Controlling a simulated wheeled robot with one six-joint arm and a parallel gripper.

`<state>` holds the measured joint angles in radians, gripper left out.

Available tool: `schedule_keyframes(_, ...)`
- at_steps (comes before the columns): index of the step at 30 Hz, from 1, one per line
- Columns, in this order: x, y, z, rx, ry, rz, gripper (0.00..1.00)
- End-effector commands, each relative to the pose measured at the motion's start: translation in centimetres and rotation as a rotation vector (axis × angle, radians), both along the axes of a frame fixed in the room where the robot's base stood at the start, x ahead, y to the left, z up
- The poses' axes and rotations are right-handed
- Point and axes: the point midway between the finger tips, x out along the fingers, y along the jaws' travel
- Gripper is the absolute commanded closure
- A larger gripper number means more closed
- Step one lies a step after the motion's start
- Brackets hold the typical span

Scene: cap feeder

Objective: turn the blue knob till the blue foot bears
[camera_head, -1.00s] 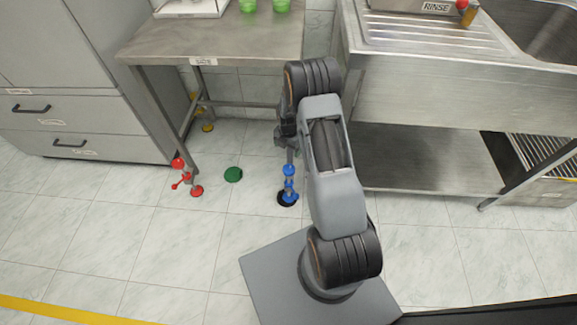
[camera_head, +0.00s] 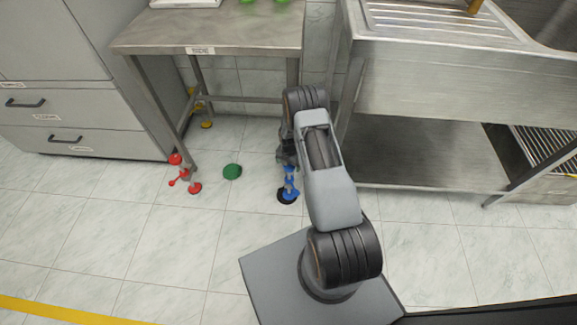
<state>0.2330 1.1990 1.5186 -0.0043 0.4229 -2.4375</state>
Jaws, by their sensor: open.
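The blue knob (camera_head: 290,171) is on the table's front right leg, low above the floor, and its upper part is hidden by my gripper. The blue foot (camera_head: 288,195) is below it, over a black pad (camera_head: 283,201). I cannot tell whether the foot touches the pad. My gripper (camera_head: 287,160) is open and points down at the blue knob from above. The fingers are small and partly hidden by my arm, so I cannot tell whether they are around the knob.
The steel table (camera_head: 215,30) carries green cups (camera_head: 281,1). A green dome (camera_head: 232,171) lies on the floor between. A sink unit (camera_head: 455,85) stands right, drawers (camera_head: 80,125) left.

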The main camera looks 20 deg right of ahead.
Motion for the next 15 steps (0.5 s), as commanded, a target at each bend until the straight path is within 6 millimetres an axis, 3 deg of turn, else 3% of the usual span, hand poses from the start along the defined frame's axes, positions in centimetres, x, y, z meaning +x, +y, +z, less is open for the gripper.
schedule_keyframes(13,0.02,-0.01,-0.80,0.000,-0.001,0.000,0.14)
schedule_keyframes(15,0.02,-0.01,-0.79,0.000,-0.001,-0.001,0.19)
